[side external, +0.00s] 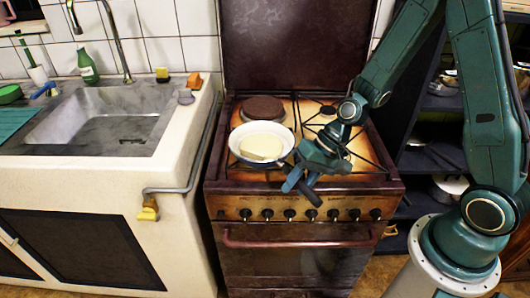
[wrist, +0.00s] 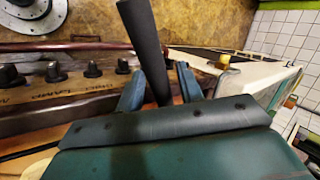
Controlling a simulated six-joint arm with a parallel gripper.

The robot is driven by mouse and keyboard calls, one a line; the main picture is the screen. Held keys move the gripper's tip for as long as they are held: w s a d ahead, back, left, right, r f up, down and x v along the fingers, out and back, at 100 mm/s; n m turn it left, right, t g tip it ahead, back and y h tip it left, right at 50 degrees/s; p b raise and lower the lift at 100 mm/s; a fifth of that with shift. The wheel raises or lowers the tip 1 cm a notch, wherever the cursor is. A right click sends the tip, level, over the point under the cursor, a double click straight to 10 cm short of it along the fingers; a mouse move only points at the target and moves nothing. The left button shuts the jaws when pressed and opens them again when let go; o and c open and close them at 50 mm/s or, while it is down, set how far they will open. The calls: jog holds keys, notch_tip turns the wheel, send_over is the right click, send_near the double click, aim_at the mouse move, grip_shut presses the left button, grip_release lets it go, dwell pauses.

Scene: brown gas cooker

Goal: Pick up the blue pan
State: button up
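The pan (side external: 240,156) sits on the left front of the cooker top, with a white inside and a blue-grey rim. A pale yellow slab (side external: 262,147) lies in it. Its dark handle (side external: 310,195) points toward the cooker's front edge, and it shows large in the wrist view (wrist: 143,35). My gripper (side external: 300,181) is at the handle, above the front edge. In the wrist view my gripper's blue fingers (wrist: 158,85) stand on either side of the handle, with a small gap seen at the right finger. The pan's bowl is mostly out of the wrist view.
A brown round lid or plate (side external: 263,107) covers the back left burner. Burner grates fill the right of the cooker top (side external: 325,125). Knobs (side external: 310,215) and an oven rail (side external: 300,242) line the front. A sink (side external: 100,120) stands left; the raised cooker lid (side external: 295,45) is behind.

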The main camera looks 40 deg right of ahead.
grip_shut()
jog(key=shift+r, duration=0.2)
jog(key=shift+w+r, duration=0.1)
jog(key=shift+r, duration=0.5)
notch_tip(320, 180, up, 19)
jog(key=shift+f, duration=0.2)
dwell(0.8)
